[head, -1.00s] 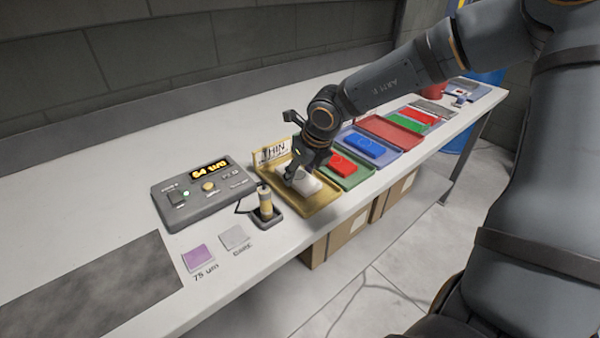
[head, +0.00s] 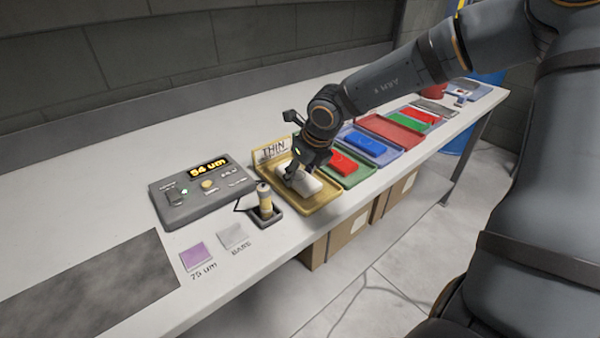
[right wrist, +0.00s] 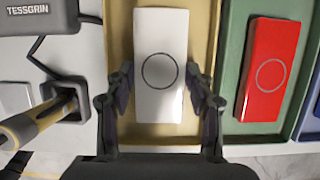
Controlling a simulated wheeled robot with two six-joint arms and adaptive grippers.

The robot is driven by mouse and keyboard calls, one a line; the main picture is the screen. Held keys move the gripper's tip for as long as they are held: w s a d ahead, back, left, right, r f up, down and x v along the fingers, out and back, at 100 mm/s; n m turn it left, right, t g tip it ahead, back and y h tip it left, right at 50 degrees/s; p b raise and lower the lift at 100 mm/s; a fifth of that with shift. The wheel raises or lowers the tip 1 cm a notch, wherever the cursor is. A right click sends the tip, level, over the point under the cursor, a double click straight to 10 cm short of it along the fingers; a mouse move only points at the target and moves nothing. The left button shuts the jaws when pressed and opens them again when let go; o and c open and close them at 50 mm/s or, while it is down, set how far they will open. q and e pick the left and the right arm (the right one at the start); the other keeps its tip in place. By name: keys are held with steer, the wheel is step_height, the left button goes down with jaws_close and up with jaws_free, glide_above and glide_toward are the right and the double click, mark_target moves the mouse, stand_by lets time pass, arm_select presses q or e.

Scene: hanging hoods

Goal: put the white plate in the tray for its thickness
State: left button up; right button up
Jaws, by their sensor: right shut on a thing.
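The white plate (head: 301,184) is in the yellow tray (head: 313,210), which has a "THIN" sign (head: 276,148) at its back. My right gripper (head: 297,172) is shut on the plate, low over the tray. In the right wrist view the white plate (right wrist: 160,65) shows a dark ring mark, with a finger on each side of it, inside the walls of the yellow tray (right wrist: 120,40). Whether the plate rests on the tray floor cannot be told. The gauge (head: 200,188) reads 54 um. My left gripper is not in view.
A probe (head: 265,198) stands in its holder left of the tray. A green tray (head: 358,180) with a red plate (head: 341,163) adjoins it on the right; a blue plate (head: 367,145) lies beyond. Purple (head: 195,256) and grey (head: 234,236) samples lie at front left.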

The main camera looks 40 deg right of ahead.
steer(key=shift+f, duration=0.25)
steer(key=o, duration=1.4)
steer(key=shift+c, duration=0.2)
steer(key=v, duration=1.2)
